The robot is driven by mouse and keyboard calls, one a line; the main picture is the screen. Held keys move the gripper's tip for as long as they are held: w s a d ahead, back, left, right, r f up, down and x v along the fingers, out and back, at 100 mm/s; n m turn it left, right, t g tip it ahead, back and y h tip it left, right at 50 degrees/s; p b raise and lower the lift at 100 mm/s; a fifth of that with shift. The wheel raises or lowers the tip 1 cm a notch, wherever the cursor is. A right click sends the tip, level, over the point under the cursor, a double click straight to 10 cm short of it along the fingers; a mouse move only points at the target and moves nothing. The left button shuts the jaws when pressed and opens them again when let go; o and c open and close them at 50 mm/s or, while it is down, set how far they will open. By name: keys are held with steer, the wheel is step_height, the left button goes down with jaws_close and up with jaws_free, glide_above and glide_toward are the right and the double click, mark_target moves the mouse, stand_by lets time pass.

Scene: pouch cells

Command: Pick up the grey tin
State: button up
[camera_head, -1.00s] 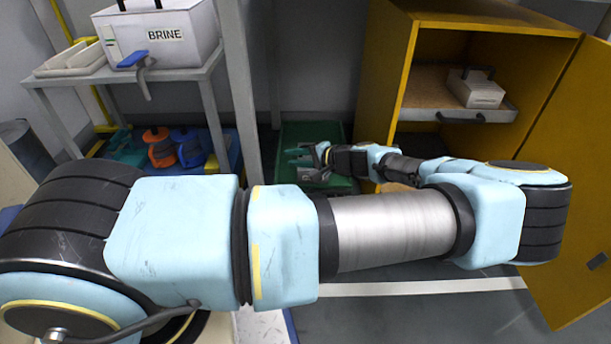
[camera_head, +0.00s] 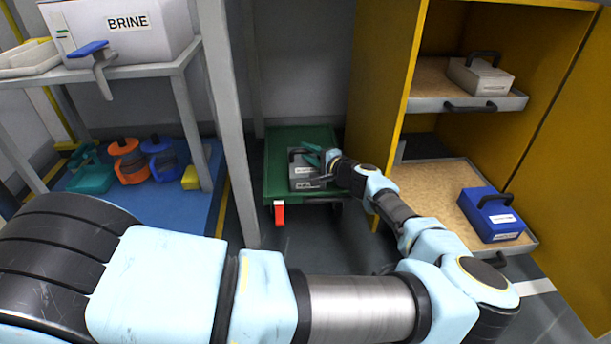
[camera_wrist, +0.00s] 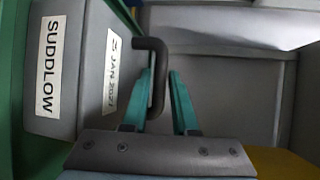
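A grey tin (camera_head: 307,172) with a black handle and white labels stands on a green cart (camera_head: 285,138). In the wrist view the tin (camera_wrist: 72,60) fills the left side, with labels reading "SUDDLOW" and "5 JAN 2021". Its black handle (camera_wrist: 157,72) reaches between my two teal fingers. My gripper (camera_head: 322,158) is at the tin's right side. In the wrist view my gripper (camera_wrist: 166,95) is open around the handle. The handle is close to the left finger, and a gap shows beside the right finger. The head view hides part of the tin behind my gripper.
Another grey tin (camera_head: 480,75) is on the yellow cabinet's upper shelf (camera_head: 430,82), and a blue tin (camera_head: 491,214) is on its lower shelf (camera_head: 428,190). A grey rack (camera_head: 235,190) stands left of the cart.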

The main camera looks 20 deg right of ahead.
steer(key=b+x, duration=0.2)
steer(key=x, duration=0.2)
steer(key=shift+f, duration=0.1)
steer(key=shift+w, duration=0.1)
jaws_close()
stand_by(1.2)
steer(key=shift+r, duration=0.25)
